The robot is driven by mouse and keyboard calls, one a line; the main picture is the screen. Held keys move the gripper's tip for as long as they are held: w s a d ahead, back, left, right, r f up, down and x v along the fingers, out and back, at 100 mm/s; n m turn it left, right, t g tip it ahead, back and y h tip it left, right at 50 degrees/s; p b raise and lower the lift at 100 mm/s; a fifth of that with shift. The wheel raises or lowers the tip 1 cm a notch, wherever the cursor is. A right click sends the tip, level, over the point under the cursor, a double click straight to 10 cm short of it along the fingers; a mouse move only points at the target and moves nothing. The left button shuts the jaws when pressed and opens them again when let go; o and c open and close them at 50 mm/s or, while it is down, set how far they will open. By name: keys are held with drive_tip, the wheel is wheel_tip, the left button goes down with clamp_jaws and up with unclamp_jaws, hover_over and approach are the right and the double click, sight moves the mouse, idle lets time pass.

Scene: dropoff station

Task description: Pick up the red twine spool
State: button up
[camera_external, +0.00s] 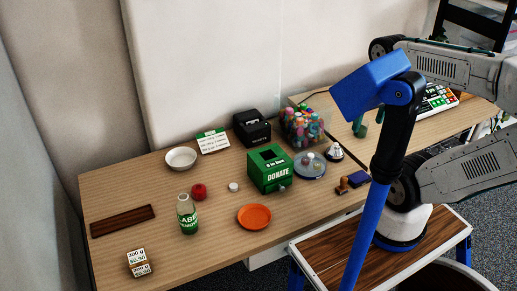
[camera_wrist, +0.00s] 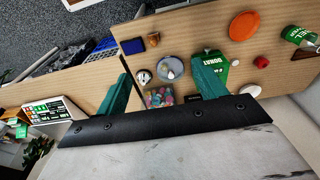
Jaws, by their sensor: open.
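The red twine spool (camera_external: 199,191) sits on the wooden table, just above and right of the green-labelled bottle. It also shows in the wrist view as a small red round shape (camera_wrist: 261,62), to the right of my gripper's fingers. My gripper (camera_wrist: 161,67) is open and empty, with its two green fingers spread apart. In the external view its green fingertips (camera_external: 362,126) show above the table's right part, well to the right of the spool, and the rest is partly hidden behind a blue and black upright.
The bottle (camera_external: 187,217) stands close to the spool. A white cap-like disc (camera_external: 233,187), a green DONATE box (camera_external: 268,170), an orange plate (camera_external: 254,217) and a white bowl (camera_external: 181,158) are around it. The table (camera_external: 150,185) is clear left of the spool.

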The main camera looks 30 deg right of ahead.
drive_tip(key=w+a+f+n+t+y, duration=0.1)
drive_tip(key=w+a+f+n+t, duration=0.3)
drive_tip(key=w, duration=0.8)
drive_tip(key=w+a+f+n+t, duration=0.1)
drive_tip(key=w+a+f, duration=0.55)
drive_tip(key=w, duration=0.55)
drive_tip(key=n+y, duration=0.6)
drive_tip(key=y, duration=0.3)
approach(202, 187)
drive_tip(key=shift+w+a+f, duration=0.2)
drive_tip(key=shift+a+f, duration=0.45)
drive_tip(key=shift+a, duration=0.25)
drive_tip(key=x, duration=0.7)
drive_tip(key=shift+w+a, duration=0.2)
drive_tip(key=shift+w, duration=0.15)
drive_tip(key=c, duration=1.1)
